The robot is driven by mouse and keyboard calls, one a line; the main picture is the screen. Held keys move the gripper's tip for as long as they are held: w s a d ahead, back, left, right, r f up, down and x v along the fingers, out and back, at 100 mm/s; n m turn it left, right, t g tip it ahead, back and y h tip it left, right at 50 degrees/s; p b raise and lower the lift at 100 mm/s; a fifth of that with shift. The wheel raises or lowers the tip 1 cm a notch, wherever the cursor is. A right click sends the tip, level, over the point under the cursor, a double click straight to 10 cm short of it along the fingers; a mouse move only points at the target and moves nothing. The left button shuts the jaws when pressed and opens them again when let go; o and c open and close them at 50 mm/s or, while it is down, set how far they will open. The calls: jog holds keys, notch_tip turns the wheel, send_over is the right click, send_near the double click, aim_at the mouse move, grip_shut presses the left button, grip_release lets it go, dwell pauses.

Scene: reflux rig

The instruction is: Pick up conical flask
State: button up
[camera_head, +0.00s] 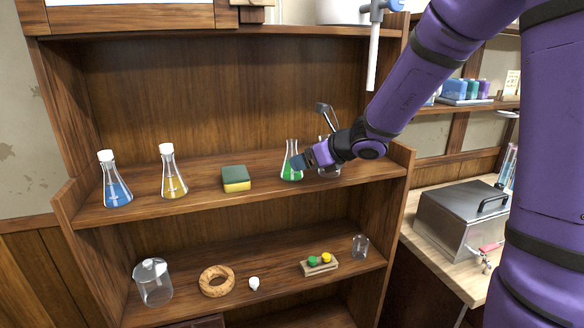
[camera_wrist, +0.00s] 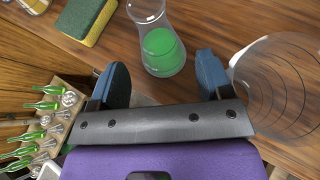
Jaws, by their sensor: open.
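A conical flask of clear glass with green liquid (camera_head: 291,172) stands upright on the upper shelf. It also shows in the wrist view (camera_wrist: 162,50), just beyond my fingertips. My gripper (camera_wrist: 162,80) is open, with one blue fingertip on each side of the flask's lower body and nothing held. I cannot tell whether the fingers touch the glass. In the head view my gripper (camera_head: 301,162) is at the flask's right side. Two other conical flasks, one with blue liquid (camera_head: 117,192) and one with yellow liquid (camera_head: 174,186), stand to the left with white caps.
A green and yellow sponge (camera_head: 236,179) lies left of the green flask. A clear glass vessel (camera_wrist: 280,90) stands close to the right finger. The lower shelf holds a glass jar (camera_head: 153,285), a cork ring (camera_head: 217,281) and a small wooden block (camera_head: 319,266).

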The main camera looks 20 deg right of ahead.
jog(key=x, duration=0.5)
jog(key=shift+w+a+f, duration=0.15)
jog(key=shift+w+a, duration=0.05)
jog(key=shift+w, duration=0.05)
jog(key=c, duration=0.6)
